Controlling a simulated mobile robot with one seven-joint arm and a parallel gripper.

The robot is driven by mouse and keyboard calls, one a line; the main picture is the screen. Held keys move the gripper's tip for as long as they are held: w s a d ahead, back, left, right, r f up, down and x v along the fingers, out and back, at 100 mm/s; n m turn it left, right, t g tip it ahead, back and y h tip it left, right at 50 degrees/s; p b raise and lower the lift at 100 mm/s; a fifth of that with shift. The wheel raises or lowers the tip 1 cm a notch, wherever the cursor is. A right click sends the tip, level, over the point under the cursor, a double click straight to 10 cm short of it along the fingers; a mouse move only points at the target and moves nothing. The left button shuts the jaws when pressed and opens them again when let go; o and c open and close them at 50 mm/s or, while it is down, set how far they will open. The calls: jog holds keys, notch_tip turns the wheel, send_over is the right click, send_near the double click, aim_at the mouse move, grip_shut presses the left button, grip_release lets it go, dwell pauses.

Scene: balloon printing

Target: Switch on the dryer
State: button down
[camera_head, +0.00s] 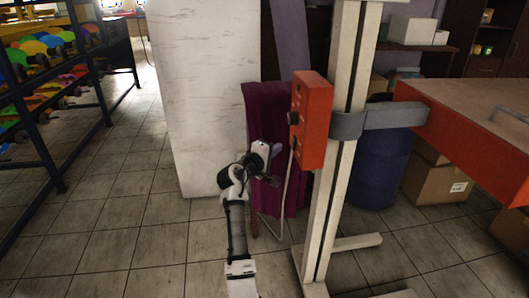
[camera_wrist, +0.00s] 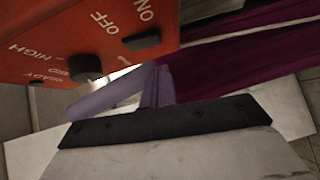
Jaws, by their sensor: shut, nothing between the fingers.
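The dryer's orange control box (camera_head: 312,120) is fixed to a white upright post. In the wrist view the orange box (camera_wrist: 60,35) fills the upper left, with ON, OFF and HIGH lettering. A round black knob (camera_wrist: 86,67) and a black switch (camera_wrist: 142,40) stick out of its face. I cannot tell the switch's position. My gripper (camera_head: 270,172) is shut and empty, below and left of the box, apart from it.
A purple cloth (camera_head: 260,110) hangs behind my gripper. A bent metal rod (camera_head: 288,185) runs below the box. A grey clamp (camera_head: 347,126) and an orange-sided table (camera_head: 470,155) are on the right. Tiled floor (camera_head: 120,235) is open on the left.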

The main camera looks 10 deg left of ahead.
aim_at(292, 146)
jog(key=d, duration=0.3)
jog(key=shift+w+f+p, duration=0.25)
jog(key=shift+w+p, duration=0.05)
jog(key=shift+d+b, duration=0.2)
jog(key=shift+b, duration=0.25)
jog(key=shift+w, duration=0.1)
jog(key=shift+a+f, duration=0.1)
